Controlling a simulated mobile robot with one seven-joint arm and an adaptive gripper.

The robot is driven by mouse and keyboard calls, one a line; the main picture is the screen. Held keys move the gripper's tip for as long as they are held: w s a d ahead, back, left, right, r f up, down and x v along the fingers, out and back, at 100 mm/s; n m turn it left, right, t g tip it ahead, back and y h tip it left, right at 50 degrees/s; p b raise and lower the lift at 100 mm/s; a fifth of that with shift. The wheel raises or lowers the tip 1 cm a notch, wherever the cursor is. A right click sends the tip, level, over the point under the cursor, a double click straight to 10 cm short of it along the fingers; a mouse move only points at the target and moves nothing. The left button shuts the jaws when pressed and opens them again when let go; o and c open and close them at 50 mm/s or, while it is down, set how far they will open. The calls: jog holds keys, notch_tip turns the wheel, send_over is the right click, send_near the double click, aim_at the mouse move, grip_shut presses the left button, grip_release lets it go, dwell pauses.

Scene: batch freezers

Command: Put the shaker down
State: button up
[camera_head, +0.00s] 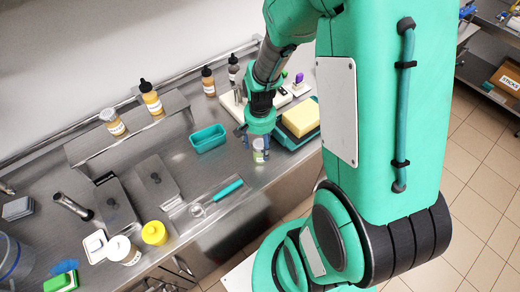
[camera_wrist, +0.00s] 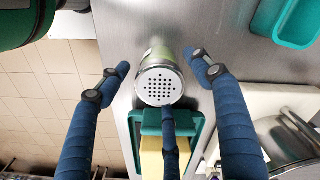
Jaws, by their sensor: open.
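The shaker (camera_head: 259,152) is a small jar, pale green below, with a metal top. It stands upright on the steel counter near the front edge, directly under my gripper (camera_head: 256,143). In the wrist view the round perforated lid of the shaker (camera_wrist: 158,86) faces the camera. The blue fingers of my gripper (camera_wrist: 160,75) are spread around it, two at the sides and one below in the picture. The side fingers show gaps to the shaker; whether the third touches it I cannot tell.
A teal tub (camera_head: 208,138) stands left of the shaker. A yellow block (camera_head: 301,117) lies on a teal tray (camera_head: 283,135) close by on the right. A teal-handled scoop (camera_head: 228,190) lies to the front left. Squeeze bottles (camera_head: 151,98) stand behind. Bare counter lies between tub and scoop.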

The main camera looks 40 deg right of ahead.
notch_tip(320, 180, up, 7)
jog(key=shift+f+p, duration=0.15)
jog(key=shift+p, duration=0.35)
dwell(0.4)
jog(key=shift+w+a+r, duration=0.1)
jog(key=shift+a+r, duration=0.05)
jog(key=shift+r, duration=0.25)
jog(key=s+a+r+n+t, duration=0.2)
jog(key=a+r, duration=0.3)
jog(key=r, duration=0.3)
jog(key=s+a+r+n+t, duration=0.1)
jog(key=s+a+r+n, duration=0.3)
jog(key=r, duration=0.5)
jog(key=s+a+r+n+t, duration=0.2)
jog(key=s+a+r, duration=0.3)
jog(key=r, duration=0.4)
jog(key=shift+s+a+n+t, duration=0.2)
jog(key=shift+a+n+t, duration=0.1)
jog(key=shift+a+n, duration=0.25)
jog(key=shift+f+b, duration=0.8)
jog(key=shift+b, duration=0.15)
